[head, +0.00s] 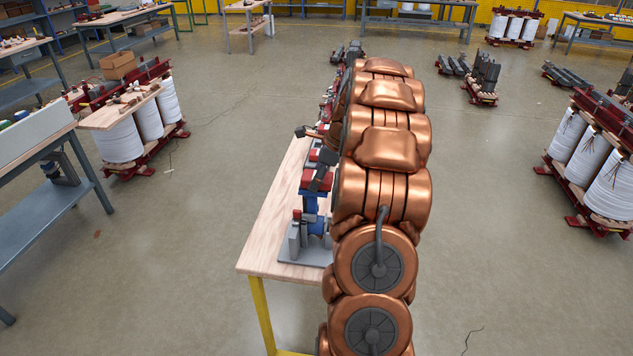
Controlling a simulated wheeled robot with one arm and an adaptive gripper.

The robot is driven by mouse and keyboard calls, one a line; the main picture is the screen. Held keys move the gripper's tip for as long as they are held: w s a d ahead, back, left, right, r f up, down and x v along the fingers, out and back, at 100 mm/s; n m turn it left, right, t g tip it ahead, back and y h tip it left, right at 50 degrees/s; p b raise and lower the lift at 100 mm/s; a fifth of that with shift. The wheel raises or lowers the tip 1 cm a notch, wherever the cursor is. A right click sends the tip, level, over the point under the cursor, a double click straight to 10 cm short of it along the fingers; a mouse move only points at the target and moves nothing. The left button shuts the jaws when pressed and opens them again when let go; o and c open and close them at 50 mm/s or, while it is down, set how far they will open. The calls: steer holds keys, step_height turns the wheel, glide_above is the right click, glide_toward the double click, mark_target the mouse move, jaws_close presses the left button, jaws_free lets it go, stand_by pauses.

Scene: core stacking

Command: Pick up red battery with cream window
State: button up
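My copper-coloured arm reaches forward over the right side of a wooden-topped table (268,245) and hides much of it. Dark parts that look like my gripper (313,148) show just left of the arm, above the items on the table. They are small and partly covered, so I cannot tell whether the fingers are open or hold anything. Small red pieces (308,178) show beside and below these dark parts. I cannot make out a cream window on any of them, so the red battery is not identified.
A blue-and-grey fixture on a grey base (303,252) stands near the table's front. The table's left strip is bare. White coil units stand on the floor at left (118,142) and right (607,188). A workbench (45,160) is at far left. Open floor lies between.

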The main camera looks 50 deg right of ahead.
steer(key=c, duration=1)
steer(key=shift+r, duration=0.15)
